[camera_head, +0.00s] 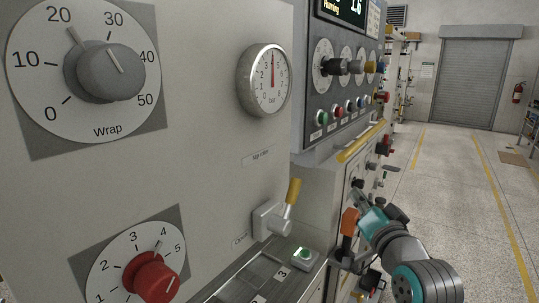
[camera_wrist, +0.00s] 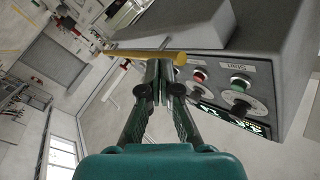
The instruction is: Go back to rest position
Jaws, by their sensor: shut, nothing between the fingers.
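My gripper shows in the wrist view (camera_wrist: 158,72) with its dark fingers together and nothing between them. Its teal body fills the bottom of that view. In the head view my arm is at the lower right, and my gripper (camera_head: 359,190) points away toward the side of the machine. Its fingertips are small and dark there. In the wrist view a yellow bar (camera_wrist: 130,53) appears just beyond the fingertips; I cannot tell how far apart they are.
A machine panel with a Wrap dial (camera_head: 105,70), a gauge (camera_head: 265,82), a red knob (camera_head: 152,280) and a yellow-handled lever (camera_head: 292,192) fills the left. An orange handle (camera_head: 348,222) is close beside my arm. Open floor (camera_head: 450,180) lies right, toward a shutter door (camera_head: 480,80).

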